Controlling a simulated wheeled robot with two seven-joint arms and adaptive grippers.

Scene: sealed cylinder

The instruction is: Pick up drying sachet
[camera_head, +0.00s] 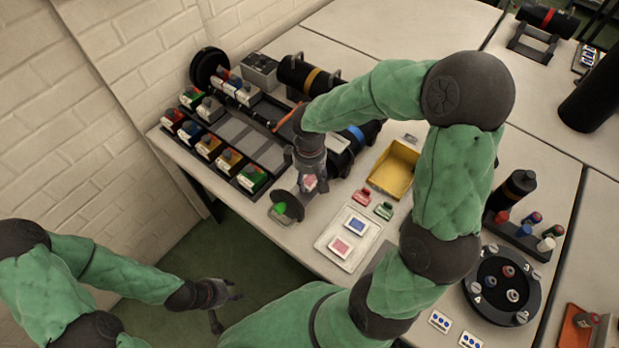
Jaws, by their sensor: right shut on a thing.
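My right gripper (308,184) is shut on a small pink-and-white sachet (310,182), near the front edge of the table by the open end of a dark cylinder. The fingers partly hide the sachet. A pale tray (326,244) on the table to the right holds two more flat sachets, one with a blue square (356,225) and one with a red square (341,246). My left gripper (227,305) is open and empty, low over the green floor and off the table.
A round dark cap (288,206) with a green spot stands at the table edge beside my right gripper. A yellow bin (394,167), red (362,197) and green (384,211) clips lie nearby. A rack of small boxes (209,147) fills the left; a round dark fixture (502,287) stands right.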

